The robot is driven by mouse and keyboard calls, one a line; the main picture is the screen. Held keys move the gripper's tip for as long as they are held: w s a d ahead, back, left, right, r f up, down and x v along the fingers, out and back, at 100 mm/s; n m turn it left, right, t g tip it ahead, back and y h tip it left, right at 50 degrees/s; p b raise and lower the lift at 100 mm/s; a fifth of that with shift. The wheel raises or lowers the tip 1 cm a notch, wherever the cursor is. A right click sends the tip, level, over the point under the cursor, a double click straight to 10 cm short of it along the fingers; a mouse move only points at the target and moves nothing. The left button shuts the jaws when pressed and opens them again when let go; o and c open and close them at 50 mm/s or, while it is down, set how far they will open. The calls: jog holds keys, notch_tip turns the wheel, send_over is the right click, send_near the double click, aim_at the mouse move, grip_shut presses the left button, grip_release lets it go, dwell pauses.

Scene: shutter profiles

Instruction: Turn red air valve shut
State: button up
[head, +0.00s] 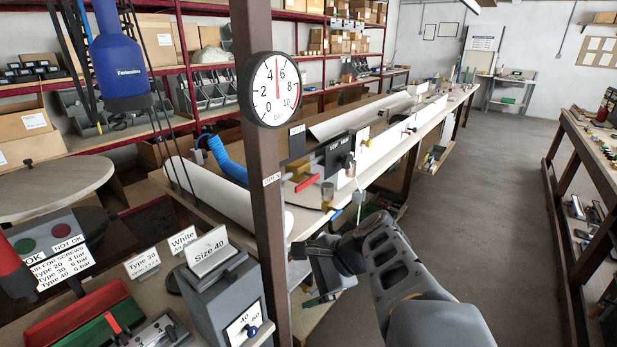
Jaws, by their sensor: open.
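The red air valve handle (307,183) shows near the middle of the head view, just right of the brown post. It is a short red lever beside a brass-coloured body (299,171). A small white label reading "OPEN" (271,180) is on the post to its left. My gripper (321,292) is below and a little right of the handle, apart from it, pointing down near the bench's front edge. It is open, and I see nothing held in it. Its fingertips are dark and hard to make out.
A round gauge (276,89) on the brown post (264,215) has its red needle near 5. A blue hose (228,163) lies behind the post. A grey "Size 40" box (222,290) stands at the front left. The floor (490,190) at right is clear.

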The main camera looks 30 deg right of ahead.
jog(key=shift+o, duration=0.3)
jog(key=w+d+r+m+t+y, duration=0.1)
jog(key=w+d+r+m+t, duration=0.1)
jog(key=d+r+m+t, duration=0.3)
jog(key=shift+d+r+m, duration=0.3)
jog(key=shift+r+m, duration=0.3)
jog(key=shift+m, duration=0.4)
jog(key=m+t, duration=0.6)
send_near(309, 180)
jog(key=shift+m+h, duration=0.3)
jog(key=shift+h, duration=0.1)
jog(key=p+x, duration=0.2)
jog(key=x, duration=0.8)
jog(key=shift+w+a+r+p, duration=0.1)
jog(key=shift+a+r+p, duration=0.05)
jog(key=shift+a+p, duration=0.15)
jog(key=shift+d, duration=0.1)
jog(key=c, duration=0.9)
jog(key=shift+c, duration=0.2)
